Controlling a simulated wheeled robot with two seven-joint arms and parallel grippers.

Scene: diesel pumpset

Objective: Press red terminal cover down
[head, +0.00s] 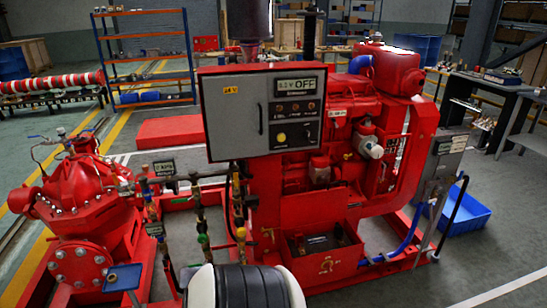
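A red open-topped box (326,267) sits low at the front of the red diesel engine (340,130). A dark battery-like block (318,241) shows inside it. The red terminal cover is too small or too hidden for me to pick out against the red box and engine, so I cannot tell whether it is up or down. Neither of my grippers is in view.
A grey control panel (275,110) reading OFF stands above and left of the box. Pipes and valves (200,212) run to the red pump (80,205). A blue crate (465,209) is on the floor at right. The front-right floor is clear.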

